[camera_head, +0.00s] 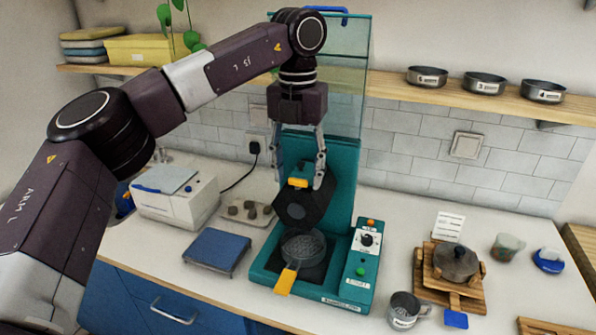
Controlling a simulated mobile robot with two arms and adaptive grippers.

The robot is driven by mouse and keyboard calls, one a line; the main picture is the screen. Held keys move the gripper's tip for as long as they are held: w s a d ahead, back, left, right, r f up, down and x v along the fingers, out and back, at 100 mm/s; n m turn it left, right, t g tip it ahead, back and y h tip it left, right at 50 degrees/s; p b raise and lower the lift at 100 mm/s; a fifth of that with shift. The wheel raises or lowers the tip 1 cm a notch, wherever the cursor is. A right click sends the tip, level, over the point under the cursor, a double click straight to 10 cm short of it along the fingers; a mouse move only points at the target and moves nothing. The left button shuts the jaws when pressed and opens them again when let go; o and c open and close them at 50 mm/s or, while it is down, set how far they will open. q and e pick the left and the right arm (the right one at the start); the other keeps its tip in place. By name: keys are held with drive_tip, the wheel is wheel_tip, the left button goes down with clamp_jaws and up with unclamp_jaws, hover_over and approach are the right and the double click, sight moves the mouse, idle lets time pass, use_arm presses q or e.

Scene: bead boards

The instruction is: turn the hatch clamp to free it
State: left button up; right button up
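A teal machine (345,195) stands at the middle of the counter. A black hexagonal piece (303,208) sits on its front, with a small yellow part (298,183) at its top; I cannot tell whether this is the hatch clamp. Below is a round dark mesh basket (303,247) with a yellow handle (286,281). My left gripper (299,174) points down in front of the machine. Its fingers are spread, one on each side of the yellow part, with no clear grip on it. Whether a finger touches the black piece is unclear. My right gripper is out of view.
A control box with a dial (362,268) is on the machine's right. A blue-topped scale (217,251) and a white box (175,200) stand left. A wooden stand with a dark pot (456,262) and a metal cup (404,311) are right. Steel bowls line the shelf (470,109).

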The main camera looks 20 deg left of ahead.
sight(298, 179)
use_arm(q)
wheel_tip(298, 179, up, 12)
idle(0.6)
idle(0.4)
